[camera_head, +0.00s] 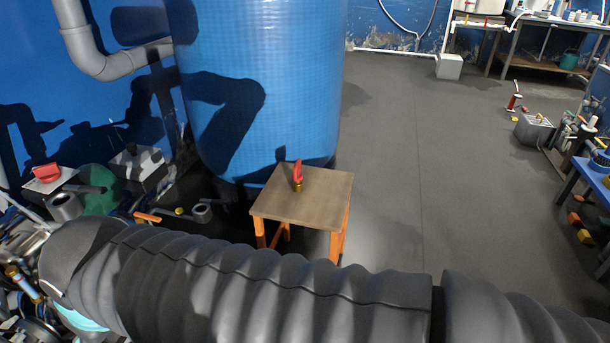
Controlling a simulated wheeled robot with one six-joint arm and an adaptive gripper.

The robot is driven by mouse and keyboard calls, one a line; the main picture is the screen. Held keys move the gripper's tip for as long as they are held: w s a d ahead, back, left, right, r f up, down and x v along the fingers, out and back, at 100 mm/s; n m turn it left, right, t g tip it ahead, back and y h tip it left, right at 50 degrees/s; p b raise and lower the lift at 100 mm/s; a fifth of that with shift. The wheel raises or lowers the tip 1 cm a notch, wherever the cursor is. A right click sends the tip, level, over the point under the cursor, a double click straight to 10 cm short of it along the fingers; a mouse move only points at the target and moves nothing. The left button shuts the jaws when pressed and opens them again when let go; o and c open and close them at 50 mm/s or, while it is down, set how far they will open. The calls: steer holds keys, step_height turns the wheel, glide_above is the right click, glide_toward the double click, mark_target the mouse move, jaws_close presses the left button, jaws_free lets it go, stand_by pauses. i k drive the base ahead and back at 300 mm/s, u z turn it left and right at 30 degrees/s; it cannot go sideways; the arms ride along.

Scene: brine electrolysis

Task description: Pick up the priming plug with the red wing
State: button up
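The priming plug (298,177) stands upright on the top of a small stool (322,211). It has a red wing above a brass-coloured base. The stool has a grey-brown top and orange legs. My arm, in a dark ribbed cover, crosses the bottom of the view in front of the stool. My gripper cannot be made out in this view. Nothing is seen touching the plug.
A large blue tank (270,85) stands right behind the stool. Pipes and a red-handled fitting (47,173) crowd the left side. Grey floor (415,170) is clear to the right, with a blue table (592,178) and loose items at the far right.

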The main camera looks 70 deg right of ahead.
mark_target(296, 177)
steer(key=z, duration=2.6)
steer(key=i, duration=0.1)
steer(key=u, duration=0.3)
